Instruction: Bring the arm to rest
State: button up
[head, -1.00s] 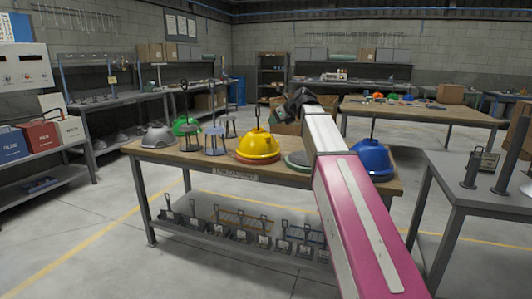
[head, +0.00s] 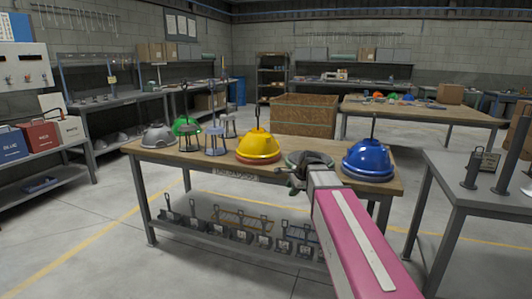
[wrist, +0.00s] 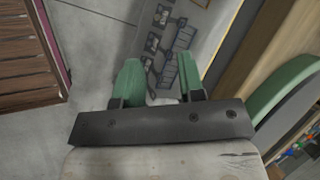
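My gripper (head: 287,178) is at the front edge of the wooden workbench (head: 215,166) in the head view, in front of a grey-green round piece (head: 310,158). In the wrist view its two green fingers (wrist: 160,78) stand apart with only floor and the lower shelf between them, so it is open and empty. My pink and white arm reaches up to it from the lower right. A yellow hood (head: 258,143) on a red one stands to its left on the bench, and a blue hood (head: 368,158) to its right.
A grey hood (head: 158,137), a green hood (head: 186,125) and small metal stands (head: 215,140) are on the bench's left. A wooden crate (head: 304,115) stands behind it. A grey table (head: 470,185) is close on the right. The floor in front is clear.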

jog(key=s+d+f+n+g+h, duration=0.2)
jog(key=s+d+f+n, duration=0.2)
jog(key=s+f+n, duration=0.3)
jog(key=s+d+f+n+g+h, duration=0.1)
jog(key=s+d+f+n+g, duration=0.1)
jog(key=s+f+n, duration=0.5)
jog(key=s+d+f, duration=0.1)
jog(key=s+f, duration=0.4)
jog(key=f, duration=0.1)
jog(key=shift+s+d+f+h, duration=0.3)
jog(key=shift+s+d+h, duration=0.05)
jog(key=shift+h, duration=0.05)
